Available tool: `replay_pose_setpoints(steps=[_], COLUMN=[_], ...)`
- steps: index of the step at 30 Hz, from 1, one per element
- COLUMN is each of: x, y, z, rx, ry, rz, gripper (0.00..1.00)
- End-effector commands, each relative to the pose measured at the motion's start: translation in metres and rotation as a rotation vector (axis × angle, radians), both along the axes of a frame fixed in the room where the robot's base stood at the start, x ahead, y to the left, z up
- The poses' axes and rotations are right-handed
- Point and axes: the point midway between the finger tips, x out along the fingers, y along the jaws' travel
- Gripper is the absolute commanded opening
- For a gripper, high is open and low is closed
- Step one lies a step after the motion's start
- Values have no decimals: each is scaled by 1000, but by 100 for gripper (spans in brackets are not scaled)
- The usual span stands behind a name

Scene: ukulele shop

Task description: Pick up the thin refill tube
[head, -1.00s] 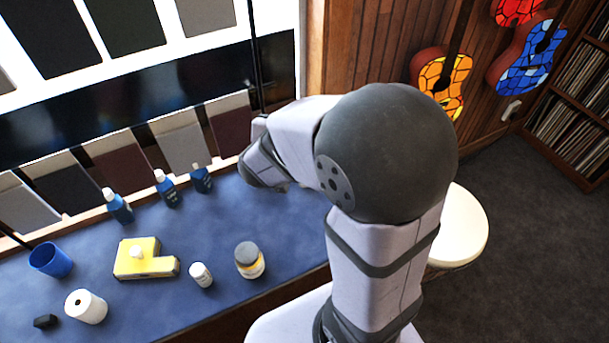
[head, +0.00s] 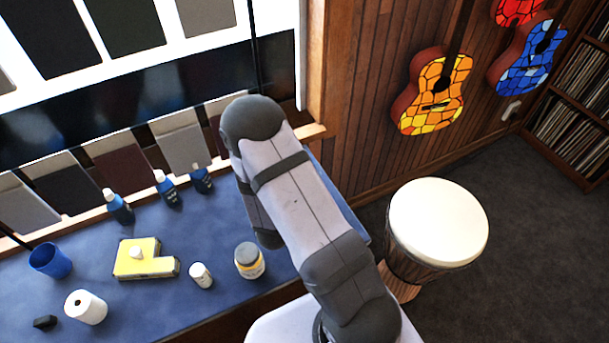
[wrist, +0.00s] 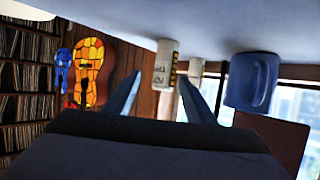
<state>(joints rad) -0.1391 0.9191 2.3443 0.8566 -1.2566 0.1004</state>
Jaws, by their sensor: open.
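In the wrist view, which looks upside down, a slim pale tube (wrist: 165,63) with dark lettering stands on the table. It appears between the two spread fingers of my gripper (wrist: 160,77), beyond their tips and apart from them. It looks like the refill tube, but the label is not fully readable. My gripper is open with nothing held. A second pale cylinder (wrist: 195,68) stands farther back, just right of the tube. In the head view my arm hides the gripper, and I cannot make out the tube there.
A blue mug (wrist: 252,82) stands right of the tube in the wrist view. In the head view the blue table (head: 215,228) holds a grey-lidded jar (head: 249,261), a small white bottle (head: 201,275), a yellow box (head: 145,259), a white roll (head: 85,307) and a blue cup (head: 50,260).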

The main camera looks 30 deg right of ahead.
Motion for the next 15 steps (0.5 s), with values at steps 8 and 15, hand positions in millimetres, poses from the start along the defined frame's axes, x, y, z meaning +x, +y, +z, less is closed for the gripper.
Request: replay_pose_setpoints(steps=[8,15], x=[11,16], y=[-10,-14], z=[-6,-8], rx=[1,0], ry=[1,1], rz=[-3,-1], gripper=[50,50])
